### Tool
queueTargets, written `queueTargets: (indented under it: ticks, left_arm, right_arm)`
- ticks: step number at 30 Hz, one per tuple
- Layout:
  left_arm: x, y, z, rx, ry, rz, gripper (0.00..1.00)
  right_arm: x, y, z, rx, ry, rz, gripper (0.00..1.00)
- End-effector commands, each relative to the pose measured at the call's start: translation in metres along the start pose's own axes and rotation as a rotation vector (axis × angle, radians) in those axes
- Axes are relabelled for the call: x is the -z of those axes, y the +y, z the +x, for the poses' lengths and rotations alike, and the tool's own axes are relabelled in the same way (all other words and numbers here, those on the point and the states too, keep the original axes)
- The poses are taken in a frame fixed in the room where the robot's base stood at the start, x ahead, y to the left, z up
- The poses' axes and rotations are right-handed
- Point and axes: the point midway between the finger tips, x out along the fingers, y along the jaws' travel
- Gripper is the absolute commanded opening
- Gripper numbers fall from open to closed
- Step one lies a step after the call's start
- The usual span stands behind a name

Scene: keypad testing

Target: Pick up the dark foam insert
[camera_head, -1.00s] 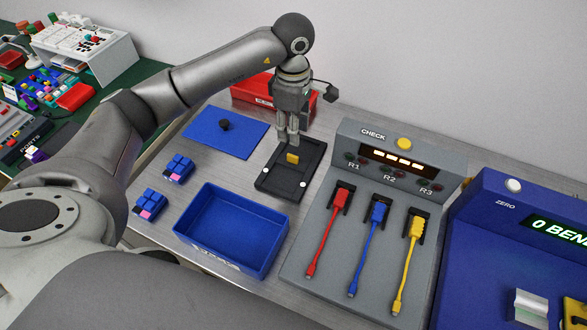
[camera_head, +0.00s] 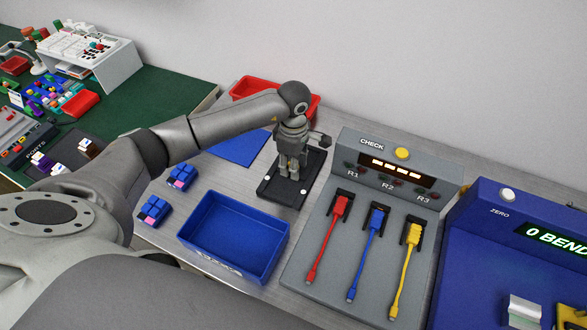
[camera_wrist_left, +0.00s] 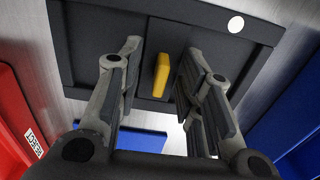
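The dark foam insert (camera_wrist_left: 105,32) is a flat dark panel with an upright yellow tab (camera_wrist_left: 161,75), lying in a black tray-like frame (camera_wrist_left: 255,28). I cannot tell how far the fingertips are above the panel. My right gripper is not in view.
A blue bin (camera_head: 192,238) stands in front of the frame and a red bin (camera_head: 243,88) behind. A grey CHECK station (camera_head: 320,272) with red, blue and yellow cables is to the right. Small blue keypads (camera_head: 152,210) and a blue mat (camera_head: 238,148) are to the left.

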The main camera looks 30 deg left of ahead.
Motion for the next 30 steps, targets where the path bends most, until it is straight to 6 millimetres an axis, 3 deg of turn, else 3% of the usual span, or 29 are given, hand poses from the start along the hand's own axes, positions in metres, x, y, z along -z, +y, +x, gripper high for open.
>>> queueTargets:
  ticks: [5,13,24,30]
  left_arm:
    - [0.000,0.000,0.001,0.000,0.000,0.000,0.34]
    - [0.000,0.000,0.000,0.000,0.001,-0.001,0.01]
    - [0.001,0.000,-0.002,-0.001,0.001,-0.001,0.00]
    - [0.001,0.002,-0.029,-0.006,0.001,0.000,0.00]
  right_arm:
    - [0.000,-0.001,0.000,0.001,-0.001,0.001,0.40]
    - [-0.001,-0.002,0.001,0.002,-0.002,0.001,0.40]
    - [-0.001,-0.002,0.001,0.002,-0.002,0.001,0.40]
    - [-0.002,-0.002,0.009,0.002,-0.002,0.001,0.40]
